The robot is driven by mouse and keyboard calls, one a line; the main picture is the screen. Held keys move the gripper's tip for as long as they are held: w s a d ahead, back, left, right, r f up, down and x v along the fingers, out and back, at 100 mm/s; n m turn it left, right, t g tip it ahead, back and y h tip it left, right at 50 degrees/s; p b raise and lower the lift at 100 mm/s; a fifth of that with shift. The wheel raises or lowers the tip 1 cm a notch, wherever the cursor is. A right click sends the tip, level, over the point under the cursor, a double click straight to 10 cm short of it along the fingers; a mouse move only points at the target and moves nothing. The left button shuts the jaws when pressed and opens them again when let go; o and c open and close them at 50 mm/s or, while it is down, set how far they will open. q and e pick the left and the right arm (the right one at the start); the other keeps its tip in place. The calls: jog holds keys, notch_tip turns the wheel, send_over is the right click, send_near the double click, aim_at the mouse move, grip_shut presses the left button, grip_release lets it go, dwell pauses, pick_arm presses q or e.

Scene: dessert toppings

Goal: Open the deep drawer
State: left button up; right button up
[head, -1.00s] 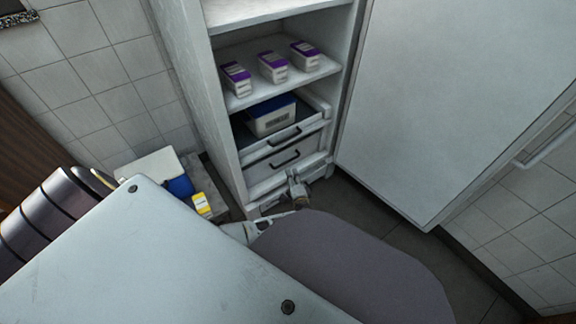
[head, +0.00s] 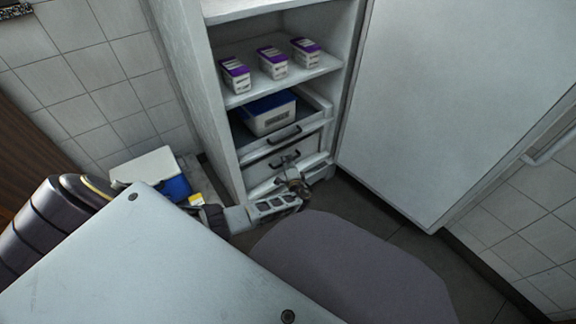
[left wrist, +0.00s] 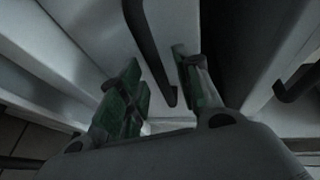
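The deep drawer (head: 260,171) is the grey lower drawer in the white cabinet, below a shallower drawer (head: 262,147). It looks shut. Its black bar handle (head: 274,164) is partly covered by my left gripper (head: 288,168), which is right at the drawer front. In the left wrist view, my left gripper's green-padded fingers (left wrist: 162,85) are apart. A black handle (left wrist: 147,45) runs between them, with gaps visible on both sides. My right gripper is not in view.
A blue and white box (head: 270,113) sits in the upper drawer. Purple-topped cartons (head: 272,63) stand on the shelf above. The large cabinet door (head: 450,90) stands open at right. A white-lidded blue box (head: 150,170) is at left.

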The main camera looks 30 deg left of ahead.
pick_arm(q)
jog(key=shift+w+a, duration=0.1)
jog(key=shift+c, duration=0.3)
grip_shut()
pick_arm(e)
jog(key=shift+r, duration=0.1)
